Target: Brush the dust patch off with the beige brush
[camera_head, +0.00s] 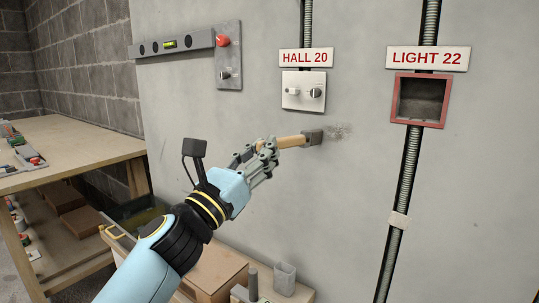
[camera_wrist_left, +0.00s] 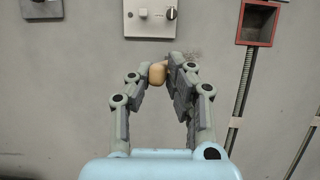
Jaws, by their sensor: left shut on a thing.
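My left gripper (camera_head: 272,150) is shut on the beige brush (camera_head: 292,142), gripping its handle. The brush points right, and its dark grey head (camera_head: 313,137) is at the wall just left of the dust patch (camera_head: 340,131). I cannot tell whether the bristles touch the wall. The dust patch is a grey speckled smudge on the wall, below and right of the HALL 20 switch plate. In the left wrist view the handle's rounded end (camera_wrist_left: 157,74) shows between the fingers, and the dust patch (camera_wrist_left: 193,55) shows faintly beyond them. My right gripper is not in view.
The switch plate (camera_head: 304,91) with two knobs is above the brush. A red-framed open box (camera_head: 420,100) and a vertical conduit (camera_head: 403,190) are to the right. A wooden workbench (camera_head: 75,150) stands left. A wooden box (camera_head: 215,270) and a grey cup (camera_head: 285,278) are below.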

